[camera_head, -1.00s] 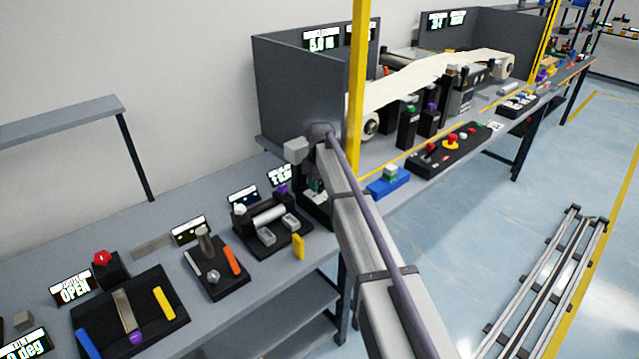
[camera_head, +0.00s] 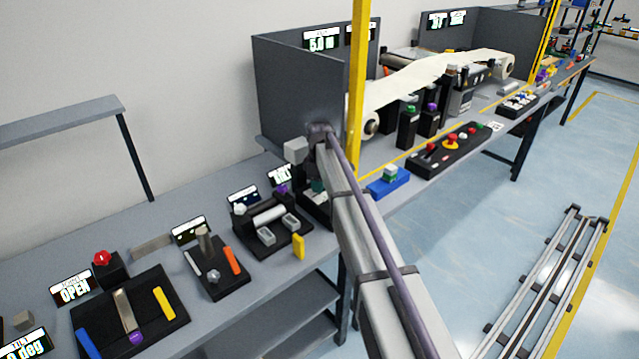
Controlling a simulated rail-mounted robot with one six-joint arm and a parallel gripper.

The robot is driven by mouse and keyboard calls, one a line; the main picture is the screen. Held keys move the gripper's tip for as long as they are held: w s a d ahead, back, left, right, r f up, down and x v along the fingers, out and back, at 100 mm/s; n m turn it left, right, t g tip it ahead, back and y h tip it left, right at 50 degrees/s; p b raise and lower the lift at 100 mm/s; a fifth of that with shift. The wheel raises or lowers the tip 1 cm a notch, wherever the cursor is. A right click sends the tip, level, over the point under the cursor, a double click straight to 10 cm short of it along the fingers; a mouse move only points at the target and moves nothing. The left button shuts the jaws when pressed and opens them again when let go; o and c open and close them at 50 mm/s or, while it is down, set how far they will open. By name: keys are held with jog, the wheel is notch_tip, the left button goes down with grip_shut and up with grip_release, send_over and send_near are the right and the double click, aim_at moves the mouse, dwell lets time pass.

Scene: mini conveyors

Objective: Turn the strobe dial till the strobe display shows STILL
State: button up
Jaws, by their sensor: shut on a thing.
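My gripper (camera_head: 314,183) points down at a dark unit just right of the twin-tray station, mostly hidden behind my own arm. It is shut on what appears to be the strobe dial; the dial and fingertips are largely covered. A small display (camera_head: 280,175) stands behind, just left of my wrist. Its right part is hidden; the visible letters look like "DRI", not clearly legible. I take it for the strobe display.
The twin-tray station (camera_head: 270,232) with a purple knob is close on the left. A yellow block (camera_head: 299,246) lies at the bench edge. A yellow post (camera_head: 357,90) and grey panel (camera_head: 300,95) stand behind my wrist. A blue base (camera_head: 388,187) is at right.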

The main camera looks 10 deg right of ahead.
dwell(0.4)
jog(key=o, duration=0.9)
jog(key=shift+o, duration=0.2)
jog(key=shift+r, duration=0.1)
notch_tip(320, 180, up, 11)
jog(key=p, duration=1.1)
jog(key=shift+f, duration=0.2)
